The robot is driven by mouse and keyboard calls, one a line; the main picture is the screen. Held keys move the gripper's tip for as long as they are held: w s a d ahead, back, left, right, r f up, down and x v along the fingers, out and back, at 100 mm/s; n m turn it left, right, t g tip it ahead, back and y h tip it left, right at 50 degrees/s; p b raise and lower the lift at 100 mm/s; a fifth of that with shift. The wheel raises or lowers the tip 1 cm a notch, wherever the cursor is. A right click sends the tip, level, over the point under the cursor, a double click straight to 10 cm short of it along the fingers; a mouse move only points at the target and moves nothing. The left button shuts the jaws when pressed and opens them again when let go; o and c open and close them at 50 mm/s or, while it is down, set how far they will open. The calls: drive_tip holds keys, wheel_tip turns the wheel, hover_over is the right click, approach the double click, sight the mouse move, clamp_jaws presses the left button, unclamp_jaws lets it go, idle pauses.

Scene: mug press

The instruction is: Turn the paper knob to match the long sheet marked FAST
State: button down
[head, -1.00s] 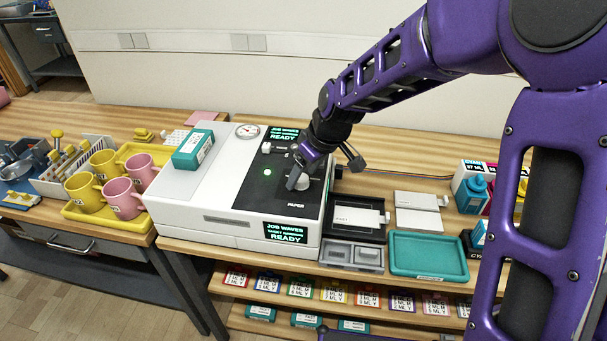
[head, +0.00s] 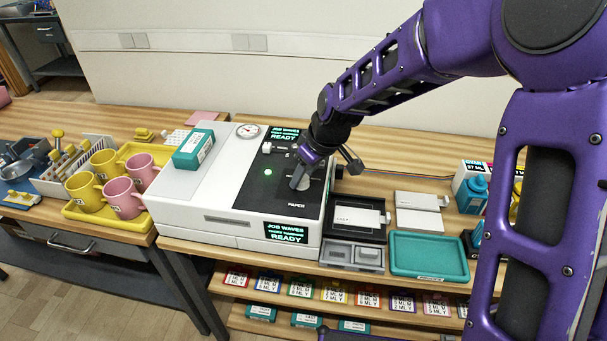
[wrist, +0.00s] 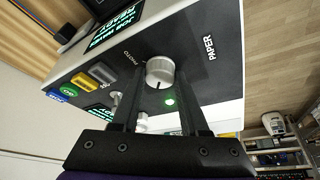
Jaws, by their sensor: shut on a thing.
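The paper knob (wrist: 160,72) is a pale round dial on the press's dark panel, beside the word PAPER, in the wrist view. A dark pointer line shows on its lower side, and a PHOTO mark is on the panel to its left. My gripper (wrist: 160,82) is shut on the knob, one finger on each side. In the head view my gripper (head: 299,176) comes down onto the panel and hides most of the knob. A white sheet (head: 355,218) lies in the dark tray at the press's right side; its small print is hard to read.
The white press (head: 190,213) has lit READY screens and a green light (head: 268,172). A teal box (head: 194,148) sits on top. A teal tray (head: 428,272) and pale sheets (head: 420,201) lie to the right. Mugs (head: 122,198) stand on a yellow tray at the left.

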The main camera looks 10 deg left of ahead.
drive_tip(key=m+b, duration=0.2)
drive_tip(key=m+t+h+b, duration=0.1)
drive_tip(key=m+b, duration=0.2)
drive_tip(key=shift+s+a+f+h, duration=0.1)
drive_tip(key=shift+a+f+h, duration=0.1)
drive_tip(key=shift+h, duration=0.1)
drive_tip(key=shift+r+m+t+h+b, duration=0.1)
drive_tip(key=shift+m+t+h+b, duration=0.25)
drive_tip(key=shift+m+b, duration=0.65)
drive_tip(key=shift+r+m+t+h+b, duration=0.15)
drive_tip(key=shift+m+h+b, duration=0.45)
drive_tip(key=shift+m, duration=0.7)
drive_tip(key=shift+c, duration=2.1)
unclamp_jaws()
